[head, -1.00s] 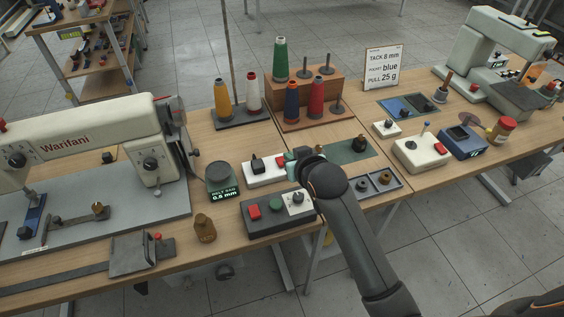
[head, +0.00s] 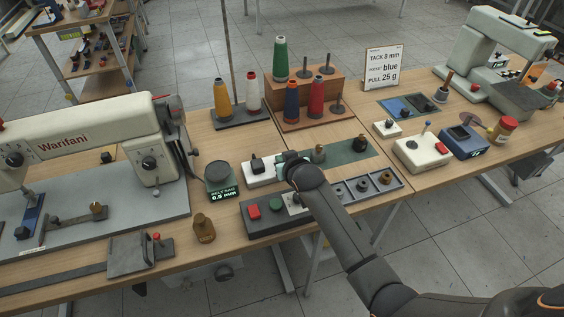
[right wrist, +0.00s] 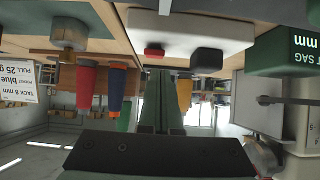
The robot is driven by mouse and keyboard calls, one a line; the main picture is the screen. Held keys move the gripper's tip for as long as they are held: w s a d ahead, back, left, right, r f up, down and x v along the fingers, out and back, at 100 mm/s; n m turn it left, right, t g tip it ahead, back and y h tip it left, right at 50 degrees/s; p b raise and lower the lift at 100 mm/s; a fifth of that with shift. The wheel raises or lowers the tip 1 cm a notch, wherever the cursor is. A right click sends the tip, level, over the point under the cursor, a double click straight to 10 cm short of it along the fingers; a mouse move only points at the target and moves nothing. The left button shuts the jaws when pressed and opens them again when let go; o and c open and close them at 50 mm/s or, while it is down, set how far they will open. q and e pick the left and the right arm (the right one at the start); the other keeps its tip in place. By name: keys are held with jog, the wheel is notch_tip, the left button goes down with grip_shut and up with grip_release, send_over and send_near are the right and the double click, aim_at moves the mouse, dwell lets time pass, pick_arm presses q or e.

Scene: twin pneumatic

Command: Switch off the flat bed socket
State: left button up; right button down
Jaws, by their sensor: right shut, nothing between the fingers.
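A white socket strip (head: 259,174) lies on the near table, right of the flat bed machine. A black block-shaped plug or knob (head: 256,164) stands on it. In the right wrist view the strip (right wrist: 225,28) appears upside down, with a red switch (right wrist: 155,50) beside the black block (right wrist: 207,60). My right gripper (head: 283,163) is shut and empty at the right end of the strip. In the right wrist view its fingertips (right wrist: 160,74) are close to the red switch; I cannot tell if they touch. My left gripper is out of view.
The flat bed machine (head: 75,140) stands at left. A grey control box (head: 250,225) with red and green buttons lies in front of the strip. Thread cones (head: 280,60) stand behind. A round gauge (head: 218,172) is left of the strip; a bobbin tray (head: 345,191) is right.

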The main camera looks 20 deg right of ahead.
jog(key=shift+s+f, duration=0.15)
jog(key=shift+f, duration=0.25)
jog(key=shift+f, duration=0.15)
jog(key=shift+s+f+t+b, duration=0.3)
jog(key=shift+f+t+b, duration=0.3)
jog(key=shift+b, duration=0.45)
jog(key=shift+s, duration=0.15)
jog(key=shift+r, duration=0.15)
